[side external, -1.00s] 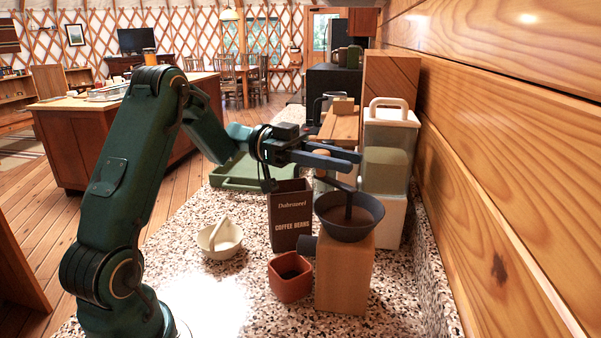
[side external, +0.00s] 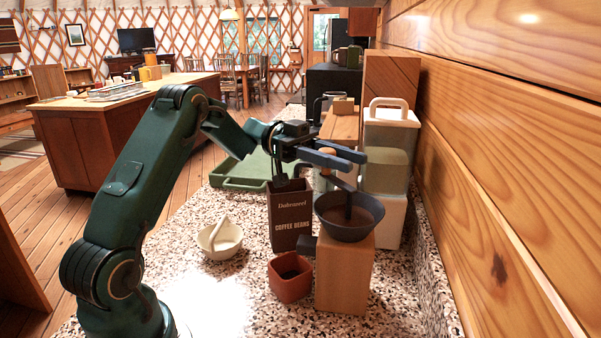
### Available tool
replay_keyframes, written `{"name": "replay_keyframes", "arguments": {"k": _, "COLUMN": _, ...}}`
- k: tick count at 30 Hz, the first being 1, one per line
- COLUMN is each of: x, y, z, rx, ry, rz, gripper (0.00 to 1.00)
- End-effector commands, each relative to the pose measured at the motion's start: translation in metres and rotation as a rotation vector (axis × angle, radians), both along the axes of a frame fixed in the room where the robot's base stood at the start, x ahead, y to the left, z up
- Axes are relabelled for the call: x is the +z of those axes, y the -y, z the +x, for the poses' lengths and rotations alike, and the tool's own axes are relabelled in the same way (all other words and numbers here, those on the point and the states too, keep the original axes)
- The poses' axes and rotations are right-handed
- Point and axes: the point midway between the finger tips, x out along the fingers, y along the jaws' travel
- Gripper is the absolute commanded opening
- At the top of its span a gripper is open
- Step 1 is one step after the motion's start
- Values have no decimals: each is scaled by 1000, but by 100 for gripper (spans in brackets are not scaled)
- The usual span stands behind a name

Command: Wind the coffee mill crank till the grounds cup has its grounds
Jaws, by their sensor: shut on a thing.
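The coffee mill has a wooden body (side external: 345,280) and a dark bowl-shaped hopper (side external: 332,229) on top, and stands upright on the speckled counter. Its crank (side external: 338,183) rises from the hopper and reaches back and left to a wooden knob. My gripper (side external: 357,160) is shut on the crank knob, above and behind the hopper; the fingers hide much of the knob. The grounds cup (side external: 290,288), reddish-brown and square, stands at the mill's left front. Its inside is dark, and I cannot tell how much grounds it holds.
A dark coffee beans box (side external: 290,231) stands behind the cup. A white handled dish (side external: 228,246) sits to the left. Stacked canisters (side external: 385,170) stand close behind the mill, near the wooden wall (side external: 500,170). A green tray (side external: 240,178) lies farther back.

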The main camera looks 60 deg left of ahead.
Motion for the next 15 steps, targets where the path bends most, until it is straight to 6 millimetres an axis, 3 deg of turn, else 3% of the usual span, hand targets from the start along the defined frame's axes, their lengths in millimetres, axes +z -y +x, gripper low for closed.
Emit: {"name": "replay_keyframes", "arguments": {"k": 15, "x": 2, "y": 1, "z": 2, "rx": -87, "ry": 4, "rz": -1, "gripper": 0}}
